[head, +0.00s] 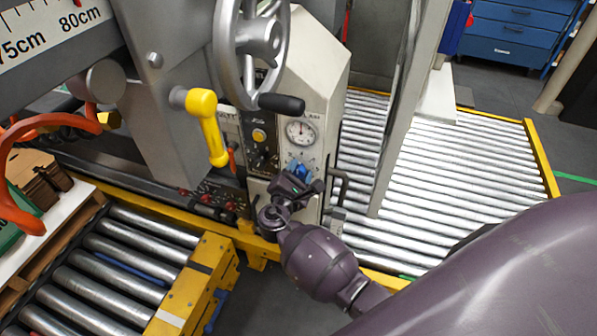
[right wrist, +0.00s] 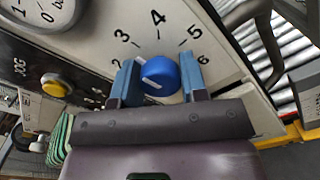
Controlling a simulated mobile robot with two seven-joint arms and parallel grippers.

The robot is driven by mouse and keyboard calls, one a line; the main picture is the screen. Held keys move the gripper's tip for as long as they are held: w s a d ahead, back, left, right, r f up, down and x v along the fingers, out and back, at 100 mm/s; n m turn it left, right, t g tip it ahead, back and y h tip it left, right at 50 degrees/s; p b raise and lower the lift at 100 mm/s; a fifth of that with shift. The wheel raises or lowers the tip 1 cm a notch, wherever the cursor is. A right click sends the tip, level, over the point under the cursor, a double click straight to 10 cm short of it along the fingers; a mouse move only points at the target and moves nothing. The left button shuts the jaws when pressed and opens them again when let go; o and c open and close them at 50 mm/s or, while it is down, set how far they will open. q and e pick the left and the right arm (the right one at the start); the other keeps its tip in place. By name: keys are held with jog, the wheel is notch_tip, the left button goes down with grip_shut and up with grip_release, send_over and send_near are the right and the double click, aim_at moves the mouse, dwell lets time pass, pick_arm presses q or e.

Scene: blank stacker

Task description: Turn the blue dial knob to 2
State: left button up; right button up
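The blue dial knob (right wrist: 165,73) is on the pale front panel of the machine, with printed numbers around it. In the right wrist view a white mark shows on its lower-left part; I cannot tell exactly which number it points to. My right gripper (right wrist: 161,79) has one blue finger on each side of the knob, and the fingers look closed against its sides. In the head view my right gripper (head: 300,183) is at the panel and covers part of the knob (head: 301,170). My left gripper is not in view.
A round gauge (head: 300,132) sits above the knob. A yellow button (head: 258,135) is to its left. A large handwheel (head: 252,45) and a yellow crank handle (head: 207,125) stick out nearby. A dark bar handle (head: 338,187) is just right of my gripper.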

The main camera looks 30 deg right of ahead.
jog(key=shift+c, duration=0.8)
jog(key=shift+r+n+p, duration=0.15)
jog(key=shift+n+p, duration=0.25)
jog(key=shift+p, duration=0.05)
jog(key=n+p, duration=0.3)
jog(key=shift+r+n, duration=0.15)
jog(key=shift+n, duration=0.15)
jog(key=n+p, duration=0.3)
jog(key=shift+f, duration=0.2)
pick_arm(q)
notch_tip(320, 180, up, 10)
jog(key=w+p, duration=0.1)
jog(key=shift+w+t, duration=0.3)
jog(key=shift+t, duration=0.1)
pick_arm(e)
jog(key=shift+n, duration=0.7)
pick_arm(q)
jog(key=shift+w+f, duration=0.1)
pick_arm(e)
jog(key=shift+f, duration=0.1)
jog(key=o, duration=0.9)
jog(key=shift+o, duration=0.2)
jog(key=shift+a, duration=0.1)
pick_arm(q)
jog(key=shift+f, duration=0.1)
pick_arm(e)
jog(key=v, duration=1)
jog(key=shift+s+a, duration=0.2)
jog(key=shift+a, duration=0.1)
